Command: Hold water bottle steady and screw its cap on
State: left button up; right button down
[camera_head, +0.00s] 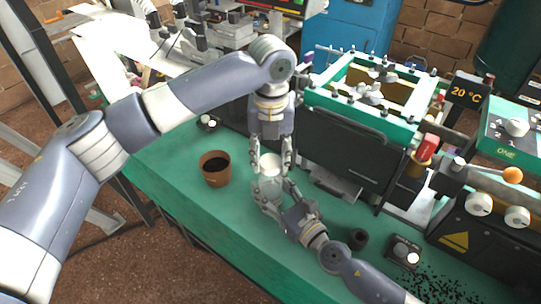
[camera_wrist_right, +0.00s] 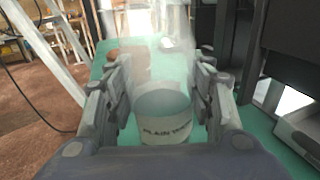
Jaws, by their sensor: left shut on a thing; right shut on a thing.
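The water bottle (camera_head: 268,189) is clear with a pale label and stands upright on the green bench. In the right wrist view the bottle (camera_wrist_right: 164,128) shows its "PLAIN WATER" label, between the fingers. My right gripper (camera_head: 272,190) is shut around the bottle's body from the lower right. My left gripper (camera_head: 270,165) points down from above and is shut on the white cap (camera_head: 270,160) at the bottle's top. The cap is partly hidden by the fingers. I cannot tell whether the cap is seated on the neck.
A brown pot (camera_head: 215,170) with dark contents stands left of the bottle. A large black and green press (camera_head: 350,140) stands close behind on the right. A small dark cup (camera_head: 358,238) and a switch box (camera_head: 403,252) are at right. Bare green bench (camera_head: 225,225) lies in front.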

pick_arm(q)
jog(key=m, duration=0.9)
jog(key=shift+m, duration=0.4)
jog(key=o, duration=0.7)
jog(key=shift+r, duration=0.1)
jog(key=shift+r, duration=2.15)
jog(key=shift+c, duration=0.3)
